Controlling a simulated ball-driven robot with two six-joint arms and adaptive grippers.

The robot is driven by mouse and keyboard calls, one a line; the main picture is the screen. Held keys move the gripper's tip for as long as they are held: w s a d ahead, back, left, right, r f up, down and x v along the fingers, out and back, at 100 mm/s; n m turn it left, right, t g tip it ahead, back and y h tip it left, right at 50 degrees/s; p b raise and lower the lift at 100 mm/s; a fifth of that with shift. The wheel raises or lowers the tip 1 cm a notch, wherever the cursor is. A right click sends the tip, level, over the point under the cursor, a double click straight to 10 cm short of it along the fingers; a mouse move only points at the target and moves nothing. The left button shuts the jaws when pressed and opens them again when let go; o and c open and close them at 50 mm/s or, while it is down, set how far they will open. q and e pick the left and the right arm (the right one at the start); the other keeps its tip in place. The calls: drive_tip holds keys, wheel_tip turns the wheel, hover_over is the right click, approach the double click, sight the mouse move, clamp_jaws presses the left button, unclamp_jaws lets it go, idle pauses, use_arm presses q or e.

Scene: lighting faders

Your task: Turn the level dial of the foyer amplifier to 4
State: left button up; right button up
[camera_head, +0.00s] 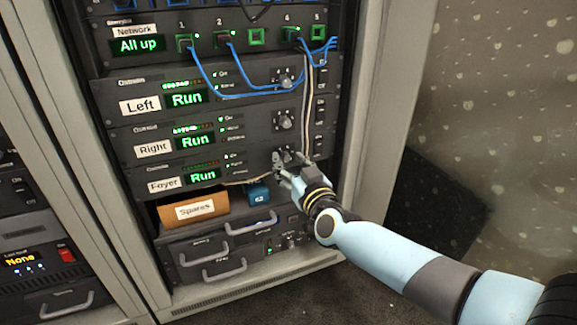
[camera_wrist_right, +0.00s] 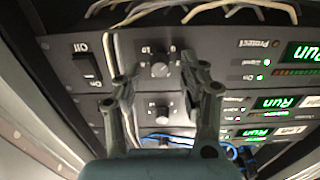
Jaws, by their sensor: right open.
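The foyer amplifier is the lowest of three similar panels, with a white "Foyer" label (camera_head: 163,186) and a green "Run" display (camera_head: 204,176). Its level dial shows in the wrist view as a round grey knob (camera_wrist_right: 160,64) with a scale around it, too small to read. My right gripper (camera_head: 283,164) is at the dial and partly hides it in the head view. In the wrist view its two fingers (camera_wrist_right: 156,76) are open, one on each side of the dial; contact cannot be told. My left gripper is not in view.
The "Right" (camera_head: 153,149) and "Left" (camera_head: 140,106) amplifiers sit above, with similar dials. Blue cables (camera_head: 230,95) and pale cables (camera_head: 309,100) hang near the dials. A power switch (camera_wrist_right: 86,66) is beside the foyer dial. A "Spares" box (camera_head: 193,211) is below.

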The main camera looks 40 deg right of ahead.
drive_tip(key=shift+w+d, duration=0.1)
drive_tip(key=shift+w, duration=0.35)
clamp_jaws()
